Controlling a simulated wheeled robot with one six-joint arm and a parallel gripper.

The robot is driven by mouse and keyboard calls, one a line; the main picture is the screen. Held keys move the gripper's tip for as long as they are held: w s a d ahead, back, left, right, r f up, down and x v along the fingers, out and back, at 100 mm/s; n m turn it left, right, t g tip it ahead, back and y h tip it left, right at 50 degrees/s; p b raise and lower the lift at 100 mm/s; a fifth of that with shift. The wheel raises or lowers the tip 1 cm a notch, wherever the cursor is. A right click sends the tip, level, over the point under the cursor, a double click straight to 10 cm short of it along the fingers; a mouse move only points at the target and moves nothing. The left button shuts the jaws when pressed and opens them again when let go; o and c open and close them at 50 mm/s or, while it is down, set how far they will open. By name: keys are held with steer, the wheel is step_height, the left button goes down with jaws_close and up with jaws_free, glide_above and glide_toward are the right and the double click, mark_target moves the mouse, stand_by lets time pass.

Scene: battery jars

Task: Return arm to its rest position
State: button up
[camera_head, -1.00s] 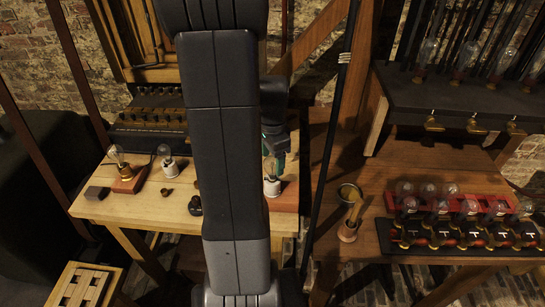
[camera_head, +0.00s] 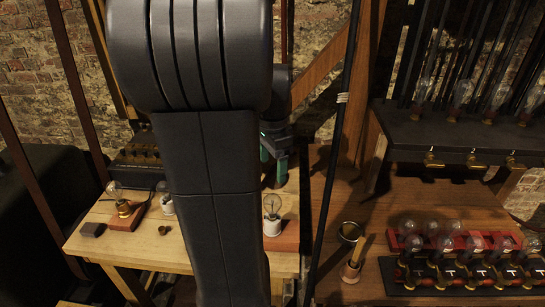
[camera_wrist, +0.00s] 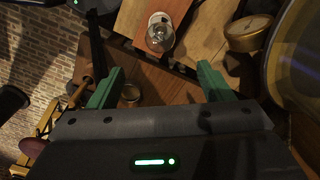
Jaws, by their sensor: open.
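My gripper (camera_wrist: 160,88) shows in the wrist view with its two green fingers spread wide apart and nothing between them. In the head view my arm rises in front of the left table, and a green part of my gripper (camera_head: 274,155) shows just right of it; the fingertips are hard to make out there. A bulb in a white socket (camera_head: 272,212) stands on a wooden block below my gripper, apart from it. A bulb in a white socket also shows in the wrist view (camera_wrist: 160,34), beyond the fingers.
The left table (camera_head: 140,240) carries another bulb on a wooden block (camera_head: 126,213) and small dark parts. The right table (camera_head: 440,200) holds a brass cup (camera_head: 350,232) and red and black racks of bulbs. A dark shelf (camera_head: 450,130) with bulbs stands behind. A thin dark pole (camera_head: 335,150) rises between the tables.

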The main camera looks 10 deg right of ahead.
mark_target(272, 195)
step_height(272, 195, up, 2)
steer(key=shift+r, duration=0.1)
stand_by(0.4)
step_height(272, 195, down, 14)
steer(key=shift+f+p, duration=0.1)
steer(key=shift+p, duration=0.3)
steer(key=shift+w+n, duration=0.1)
steer(key=shift+n, duration=1.1)
